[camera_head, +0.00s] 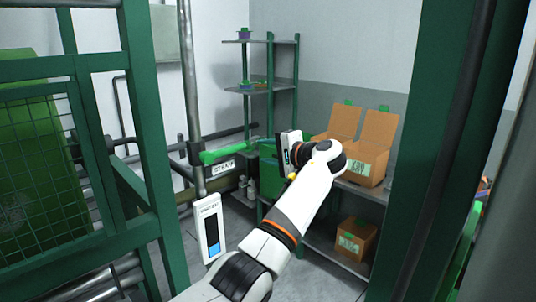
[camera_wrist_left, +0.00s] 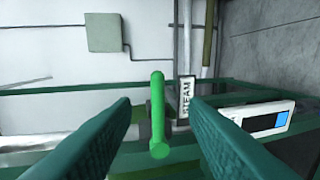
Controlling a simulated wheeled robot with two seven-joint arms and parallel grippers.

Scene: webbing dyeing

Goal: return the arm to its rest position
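My left arm (camera_head: 298,205) reaches up from the bottom middle of the head view. Its gripper (camera_head: 268,152) is at the far end, small and partly hidden by the wrist. In the left wrist view two dark green fingers (camera_wrist_left: 160,112) stand wide apart with nothing held between them. A bright green lever handle (camera_wrist_left: 158,115) shows beyond and between them. The same handle (camera_head: 228,153) sticks out from a pipe in the head view, left of the gripper. It looks apart from the fingers. My right gripper is in neither view.
A STEAM label (camera_head: 223,169) is by the handle, and a white WATER panel (camera_head: 209,230) hangs lower left. Open cardboard boxes (camera_head: 368,162) stand on a shelf at right. Green frame posts (camera_head: 150,130) flank the view on both sides.

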